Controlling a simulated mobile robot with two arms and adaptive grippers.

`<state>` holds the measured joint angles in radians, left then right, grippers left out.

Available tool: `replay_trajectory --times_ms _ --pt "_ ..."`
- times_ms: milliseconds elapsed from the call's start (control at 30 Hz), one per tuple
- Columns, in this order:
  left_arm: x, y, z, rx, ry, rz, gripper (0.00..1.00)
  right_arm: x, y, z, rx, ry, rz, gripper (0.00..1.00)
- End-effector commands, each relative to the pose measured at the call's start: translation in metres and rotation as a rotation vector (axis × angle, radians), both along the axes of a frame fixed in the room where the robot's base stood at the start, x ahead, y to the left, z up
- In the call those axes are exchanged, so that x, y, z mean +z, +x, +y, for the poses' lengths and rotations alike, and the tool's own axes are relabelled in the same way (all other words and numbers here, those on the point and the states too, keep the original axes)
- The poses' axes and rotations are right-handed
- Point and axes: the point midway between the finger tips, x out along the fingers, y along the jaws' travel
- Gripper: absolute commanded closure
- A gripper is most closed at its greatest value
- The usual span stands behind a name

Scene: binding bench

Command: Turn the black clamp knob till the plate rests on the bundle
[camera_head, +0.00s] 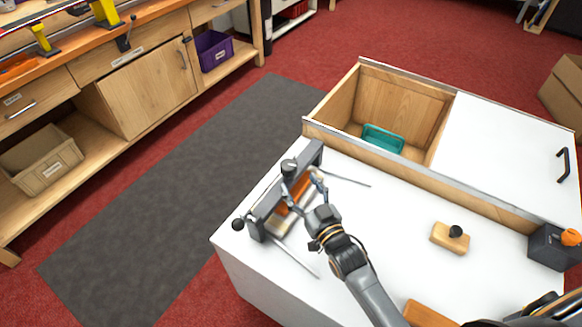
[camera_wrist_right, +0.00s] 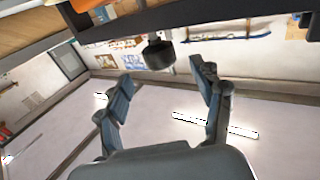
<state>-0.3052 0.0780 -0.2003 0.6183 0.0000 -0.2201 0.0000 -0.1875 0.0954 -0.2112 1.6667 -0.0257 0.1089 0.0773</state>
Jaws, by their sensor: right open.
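The clamp is a grey frame (camera_head: 312,156) on the left part of the white bench top. A black knob (camera_head: 288,167) stands on its crossbar, and the wrist view shows the knob (camera_wrist_right: 158,53) below a dark bar. Something orange-brown (camera_head: 293,194) lies inside the frame; I cannot tell plate from bundle there, nor whether they touch. My right gripper (camera_head: 304,189) is open beside the clamp, on the knob's near right side. In the right wrist view its fingers (camera_wrist_right: 161,72) are spread, with the knob just beyond and between the tips. My left gripper is out of view.
Thin rods (camera_head: 345,178) stick out from the clamp over the bench. A black ball end (camera_head: 238,224) sits at its left. A wooden block with a black knob (camera_head: 450,237) and a dark box (camera_head: 552,247) stand right. A teal tray (camera_head: 383,139) lies in the open compartment behind.

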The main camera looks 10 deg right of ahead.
Motion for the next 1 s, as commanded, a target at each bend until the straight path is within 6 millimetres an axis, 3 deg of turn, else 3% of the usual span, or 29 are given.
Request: replay_trajectory --times_ms 100,300,500,767,867,1000 --pt "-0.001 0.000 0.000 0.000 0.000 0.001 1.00 0.001 0.027 0.006 -0.001 0.000 -0.002 0.33" --pt "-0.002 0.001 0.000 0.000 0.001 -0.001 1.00 0.000 0.058 0.013 -0.001 0.000 0.000 0.33" --pt "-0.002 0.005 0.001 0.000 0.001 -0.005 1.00 -0.001 0.071 0.016 -0.001 0.001 0.001 0.33" --pt "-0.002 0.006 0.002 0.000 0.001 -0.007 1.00 -0.001 0.072 0.016 -0.001 0.001 0.001 0.33" --pt "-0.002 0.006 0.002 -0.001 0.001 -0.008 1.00 -0.001 0.072 0.016 -0.001 0.001 0.001 0.47" --pt "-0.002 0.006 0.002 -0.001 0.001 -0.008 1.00 -0.001 0.072 0.016 -0.001 0.001 0.001 0.76"
